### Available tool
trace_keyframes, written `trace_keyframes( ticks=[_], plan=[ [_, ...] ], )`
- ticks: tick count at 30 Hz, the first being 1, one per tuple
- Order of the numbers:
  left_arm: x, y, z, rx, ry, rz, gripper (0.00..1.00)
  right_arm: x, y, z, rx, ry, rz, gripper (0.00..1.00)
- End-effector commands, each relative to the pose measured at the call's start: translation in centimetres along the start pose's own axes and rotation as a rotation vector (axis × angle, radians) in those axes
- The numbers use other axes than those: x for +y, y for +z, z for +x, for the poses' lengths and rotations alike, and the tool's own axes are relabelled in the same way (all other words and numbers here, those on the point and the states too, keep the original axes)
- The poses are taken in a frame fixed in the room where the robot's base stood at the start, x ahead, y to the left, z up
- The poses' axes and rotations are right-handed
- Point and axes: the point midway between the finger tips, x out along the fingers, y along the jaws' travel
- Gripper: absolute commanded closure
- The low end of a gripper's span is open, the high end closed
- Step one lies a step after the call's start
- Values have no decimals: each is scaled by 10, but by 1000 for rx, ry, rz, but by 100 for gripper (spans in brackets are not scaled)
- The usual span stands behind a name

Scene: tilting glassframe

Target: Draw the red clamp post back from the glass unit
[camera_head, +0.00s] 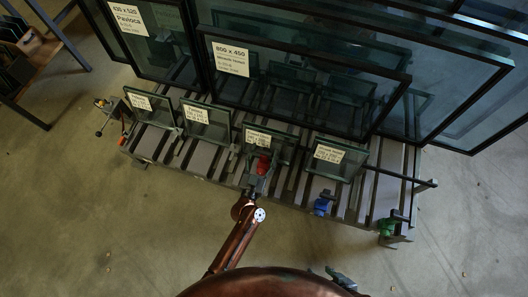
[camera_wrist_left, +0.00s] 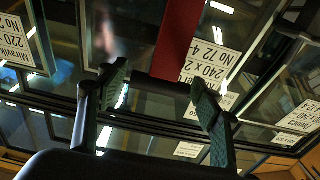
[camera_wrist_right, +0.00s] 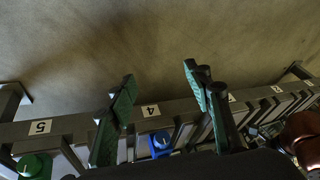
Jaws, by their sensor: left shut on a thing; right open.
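The red clamp post (camera_head: 263,165) stands at the front of a small glass unit (camera_head: 283,146) with a white label, in the middle of the slatted rack. In the left wrist view the red post (camera_wrist_left: 180,38) rises from a dark crossbar (camera_wrist_left: 160,87) spanning my left gripper's fingers. My left gripper (camera_head: 256,183) is shut on this bar at the lower end of the post. Whether the post touches the glass is not clear. My right gripper (camera_wrist_right: 160,88) is open and empty above the rack's front edge; part of it shows at the bottom of the head view (camera_head: 342,279).
A blue clamp (camera_head: 322,205) and a green clamp (camera_head: 388,227) sit along the rack's front rail to the right. Larger glass panes (camera_head: 300,85) lean behind the small units. A dark bar (camera_head: 405,178) juts out at the right. The floor (camera_head: 120,235) in front is clear.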

Motion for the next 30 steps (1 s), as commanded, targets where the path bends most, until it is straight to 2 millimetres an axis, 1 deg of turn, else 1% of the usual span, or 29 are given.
trace_keyframes(
  ticks=[1, 9, 13, 17, 24, 27, 30],
  plan=[
    [-1, 0, 0, 0, -1, 0, 66, 0, 0, 0, 0, 0, 0, 54],
    [-1, 0, 0, 0, -2, 1, 84, 0, 0, 0, 0, 0, 0, 54],
    [-2, 0, -4, -1, -2, 2, 84, 0, -1, -3, -3, 3, -1, 54],
    [-2, -2, -24, -2, -3, 4, 84, 8, 3, -26, -61, 29, -6, 54],
    [-2, -4, -76, 0, -3, 4, 84, 22, 22, -80, -223, 92, -6, 54],
    [-2, -3, -92, 0, -3, 2, 84, 26, 29, -97, -275, 113, -1, 54],
    [-1, -2, -102, 0, -1, 1, 84, 29, 34, -107, -308, 127, 3, 54]
  ],
)
